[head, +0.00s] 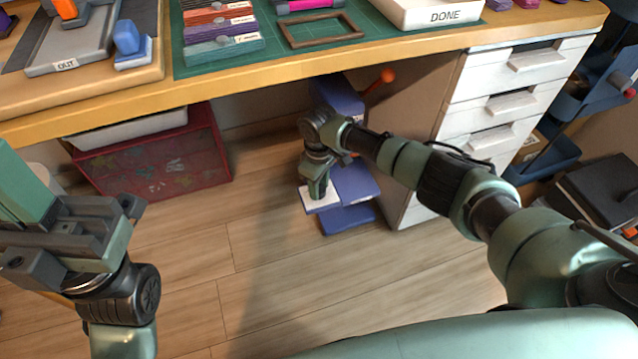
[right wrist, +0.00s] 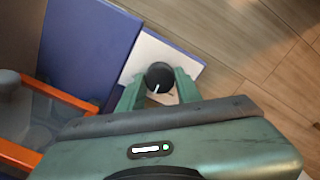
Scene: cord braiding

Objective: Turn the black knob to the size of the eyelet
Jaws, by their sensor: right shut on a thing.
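The black knob (right wrist: 159,77) shows in the right wrist view, round with a white pointer line that points down and slightly left. It sits on a white plate (right wrist: 160,50) of a blue-purple machine (head: 355,187). My right gripper (head: 317,193) is down at that plate, under the table. In the right wrist view its green fingers stand on both sides of the knob, shut on it. The knob is hidden in the head view. My left gripper (head: 70,235) is at the left, away from the machine; its opening cannot be told. I cannot make out an eyelet.
The table (head: 300,80) edge runs above my right gripper. White drawers (head: 510,105) stand right of the machine, a red box (head: 160,160) to the left. A lever with an orange ball (head: 387,76) rises behind. The wooden floor in front is clear.

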